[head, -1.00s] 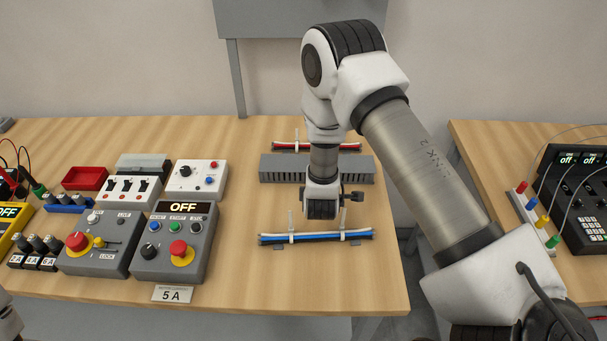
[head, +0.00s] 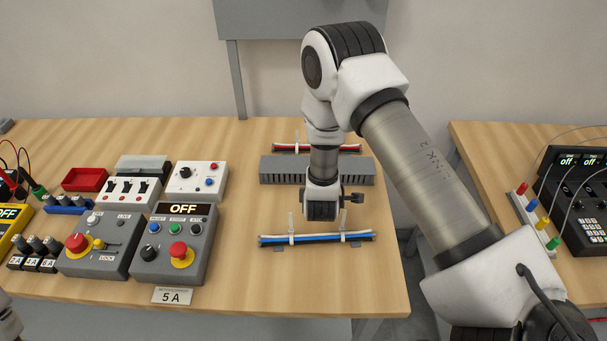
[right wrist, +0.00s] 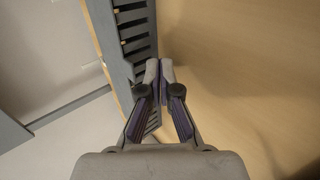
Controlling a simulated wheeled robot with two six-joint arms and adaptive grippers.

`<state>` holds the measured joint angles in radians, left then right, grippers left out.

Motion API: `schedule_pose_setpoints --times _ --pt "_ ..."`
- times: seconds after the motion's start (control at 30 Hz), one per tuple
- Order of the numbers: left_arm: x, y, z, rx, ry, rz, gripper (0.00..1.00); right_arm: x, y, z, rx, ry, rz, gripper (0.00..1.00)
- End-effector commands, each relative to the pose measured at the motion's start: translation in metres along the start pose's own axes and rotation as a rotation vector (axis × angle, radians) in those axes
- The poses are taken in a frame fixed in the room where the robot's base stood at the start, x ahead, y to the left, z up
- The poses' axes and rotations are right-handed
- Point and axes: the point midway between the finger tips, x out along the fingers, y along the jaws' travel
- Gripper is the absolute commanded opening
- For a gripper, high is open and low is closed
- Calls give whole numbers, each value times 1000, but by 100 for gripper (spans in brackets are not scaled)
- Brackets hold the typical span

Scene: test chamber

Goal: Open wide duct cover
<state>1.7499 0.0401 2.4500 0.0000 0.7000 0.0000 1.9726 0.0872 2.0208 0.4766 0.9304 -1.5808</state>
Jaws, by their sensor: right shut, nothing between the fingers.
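The wide duct is a grey slotted channel (head: 270,170) lying across the back of the table in the head view. Its grey top looks closed, and my right arm hides part of its middle. In the right wrist view the slotted side of the duct (right wrist: 137,28) runs along the left. My right gripper (right wrist: 160,70) is shut and empty, its fingertips close beside the duct's slotted edge; I cannot tell whether they touch. My left gripper is not in view.
A blue-black cable bundle (head: 275,240) with upright ties lies in front of the duct, and a red one (head: 287,148) behind it. Control boxes (head: 175,240) fill the table's left. Bare wood (head: 300,285) lies in front; a gap separates the right table.

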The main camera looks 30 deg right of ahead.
Motion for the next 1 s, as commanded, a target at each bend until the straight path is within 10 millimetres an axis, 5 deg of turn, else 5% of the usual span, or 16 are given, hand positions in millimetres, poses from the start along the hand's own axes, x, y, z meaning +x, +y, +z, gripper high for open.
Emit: schedule_pose_setpoints --times 1.0 --pt "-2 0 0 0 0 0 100 11 9 0 0 0 0 0"
